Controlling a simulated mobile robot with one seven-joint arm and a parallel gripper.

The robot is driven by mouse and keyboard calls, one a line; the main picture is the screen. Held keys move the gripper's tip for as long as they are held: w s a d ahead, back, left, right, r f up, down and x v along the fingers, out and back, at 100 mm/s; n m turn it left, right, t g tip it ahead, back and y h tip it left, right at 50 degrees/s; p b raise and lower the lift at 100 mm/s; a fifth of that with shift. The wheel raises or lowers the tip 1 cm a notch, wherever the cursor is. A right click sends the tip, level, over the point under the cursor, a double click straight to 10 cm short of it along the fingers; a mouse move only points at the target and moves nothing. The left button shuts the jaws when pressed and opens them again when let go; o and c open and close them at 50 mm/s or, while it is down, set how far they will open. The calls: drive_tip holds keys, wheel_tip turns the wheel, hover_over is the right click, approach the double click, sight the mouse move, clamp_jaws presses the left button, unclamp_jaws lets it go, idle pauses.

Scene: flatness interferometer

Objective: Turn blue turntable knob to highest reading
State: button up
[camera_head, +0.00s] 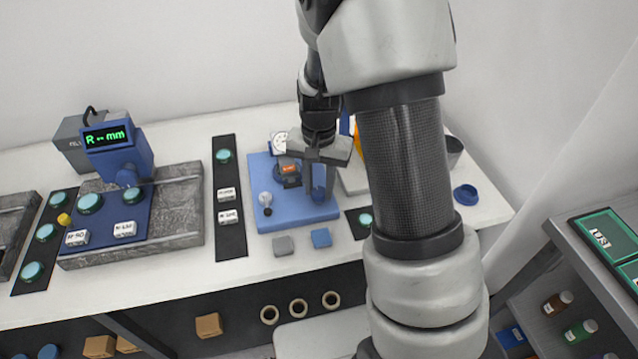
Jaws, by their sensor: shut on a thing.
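A blue base plate (285,216) stands on the white bench in the head view. My gripper (319,196) points down over its right side, with its jaws shut on a small blue knob (318,183). The fingers and wrist hide part of the knob. Left of the fingers is a small dark unit with an orange display (290,169); its digits are too small to read. A pale ball-topped part (265,198) stands at the plate's left.
A blue instrument (119,150) showing "R -- mm" stands on a grey granite slab (180,220) at left. A dark strip (230,240) holds labelled blocks.

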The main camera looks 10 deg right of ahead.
drive_tip(key=shift+m, duration=0.4)
drive_tip(key=o, duration=1)
drive_tip(key=shift+o, duration=0.2)
